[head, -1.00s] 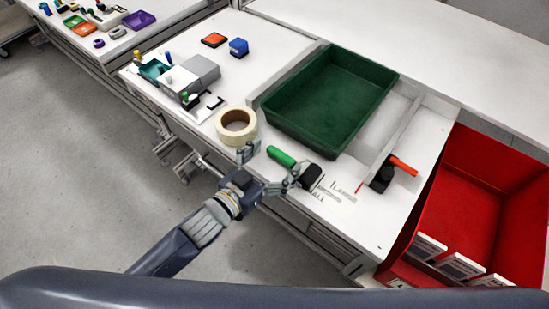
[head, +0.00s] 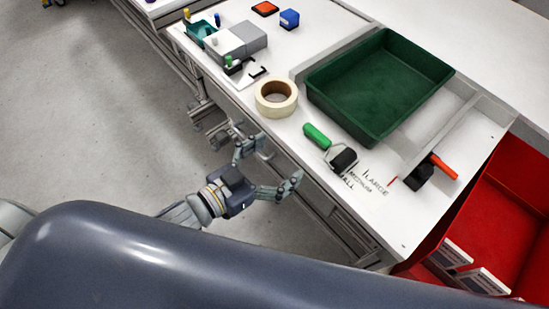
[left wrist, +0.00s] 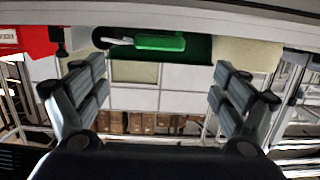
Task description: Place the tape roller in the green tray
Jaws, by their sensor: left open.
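A roller with a green handle (head: 317,136) and a black head (head: 342,159) lies on the white table, in front of the green tray (head: 327,101). The tray is empty. My left gripper (head: 268,168) is open and empty, off the table's front edge, with its fingers spread toward the roller but apart from it. In the left wrist view the green handle (left wrist: 160,41) shows beyond and above the gap between the open fingers (left wrist: 155,95). A second roller with a red-orange handle (head: 443,166) lies right of the tray. My right gripper is not in view.
A cream tape roll (head: 276,111) lies left of the green handle. Grey blocks (head: 250,40), a blue box (head: 289,18) and small parts stand farther left. A red bin (head: 500,215) is at the right. Printed size labels lie near the table's front edge.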

